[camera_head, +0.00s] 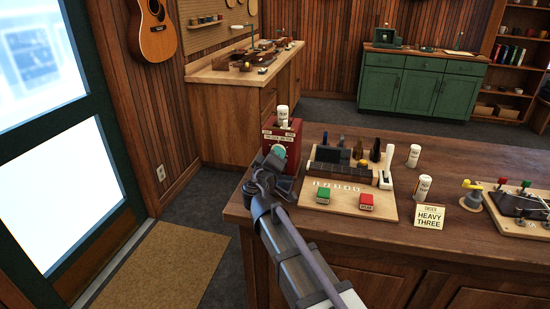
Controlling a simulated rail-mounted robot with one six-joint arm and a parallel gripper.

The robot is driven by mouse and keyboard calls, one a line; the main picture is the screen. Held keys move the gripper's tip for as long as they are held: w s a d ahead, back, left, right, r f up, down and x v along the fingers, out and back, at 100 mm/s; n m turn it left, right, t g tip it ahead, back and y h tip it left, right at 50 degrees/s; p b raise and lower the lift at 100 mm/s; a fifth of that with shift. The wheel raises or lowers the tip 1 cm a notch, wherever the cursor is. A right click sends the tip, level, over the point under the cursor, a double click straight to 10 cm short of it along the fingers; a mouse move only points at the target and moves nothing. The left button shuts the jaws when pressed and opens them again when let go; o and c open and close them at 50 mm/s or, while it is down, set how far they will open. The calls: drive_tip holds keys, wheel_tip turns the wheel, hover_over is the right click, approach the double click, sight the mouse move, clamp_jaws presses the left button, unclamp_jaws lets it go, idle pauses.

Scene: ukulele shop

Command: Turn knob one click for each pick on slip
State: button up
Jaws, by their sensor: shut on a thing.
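A red box (291,135) with a pale label band stands at the left end of the wooden counter. A round teal knob (278,151) is on its front. My gripper (271,160) is at the knob and shut on it, covering part of it and the box's lower front. I cannot make out any mark of the knob's turn. A wooden board (385,212) right of the box has a row of small pale marks, too small to tell.
A board with coloured levers (520,203) is at far right. My arm crosses the counter's front left.

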idle(0.4)
drive_tip(key=o, duration=0.9)
drive_tip(key=shift+o, duration=0.2)
drive_tip(key=shift+s, duration=0.1)
drive_tip(key=v, duration=1)
drive_tip(key=shift+s, duration=0.35)
